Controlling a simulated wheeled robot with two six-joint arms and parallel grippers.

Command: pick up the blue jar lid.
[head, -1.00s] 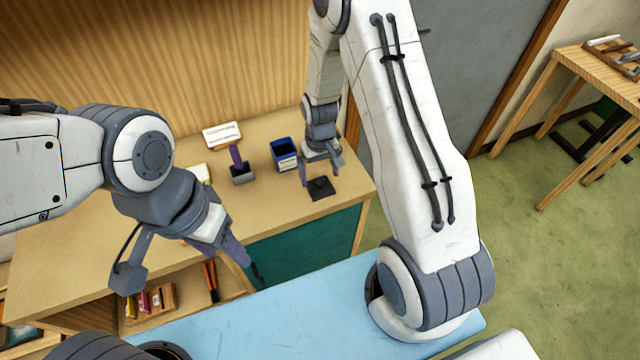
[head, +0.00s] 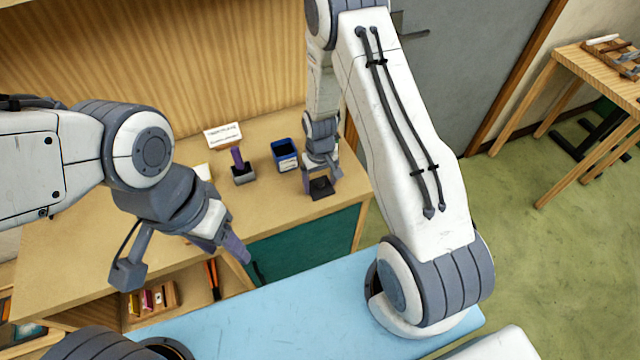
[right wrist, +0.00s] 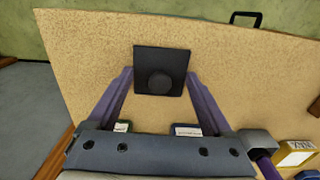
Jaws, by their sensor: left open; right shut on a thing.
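The lid (head: 320,188) is a dark, nearly black square plate with a round knob, by the counter's right front corner; it also shows in the right wrist view (right wrist: 145,62). My right gripper (head: 321,184) is shut on it from above, a purple finger against each of two opposite sides. I cannot tell whether the lid touches the counter or is slightly raised. The open blue jar (head: 286,162), with a white label, stands just left of and behind the lid. My left gripper (head: 249,260) is open and empty in front of the counter.
On the counter (head: 130,215), a grey block with a purple upright (head: 243,175), a white card (head: 223,135) and a pale yellow-edged item (head: 202,172) stand left of the jar. A shelf below holds small boxes (head: 150,299).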

